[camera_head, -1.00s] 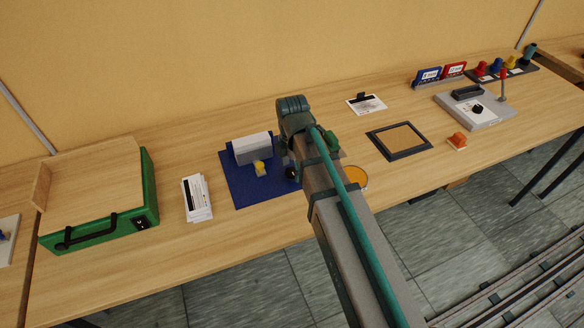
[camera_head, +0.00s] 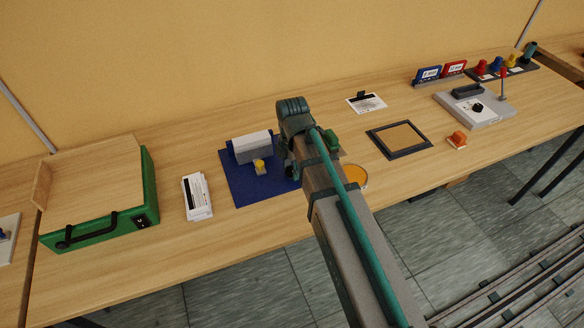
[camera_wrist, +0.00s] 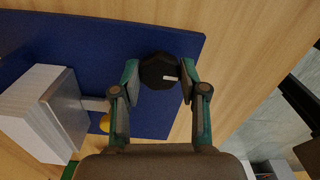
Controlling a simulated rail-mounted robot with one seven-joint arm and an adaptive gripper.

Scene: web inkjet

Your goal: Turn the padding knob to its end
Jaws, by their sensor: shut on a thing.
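A black faceted padding knob (camera_wrist: 157,70) with a white mark sits on the blue base (camera_wrist: 110,25) in the wrist view. My gripper (camera_wrist: 159,76) has one teal finger on each side of the knob and is shut on it. The white mark points to the right in that view. In the head view my arm covers the knob and fingers, and the blue base (camera_head: 237,190) shows to the left of the arm.
On the blue base are a white-and-grey block (camera_head: 252,147) and a small yellow piece (camera_head: 260,166). Left are a card stack (camera_head: 197,196) and a green case (camera_head: 100,205). Right are an orange disc (camera_head: 356,175), a black-framed pad (camera_head: 399,140) and a grey control box (camera_head: 476,107).

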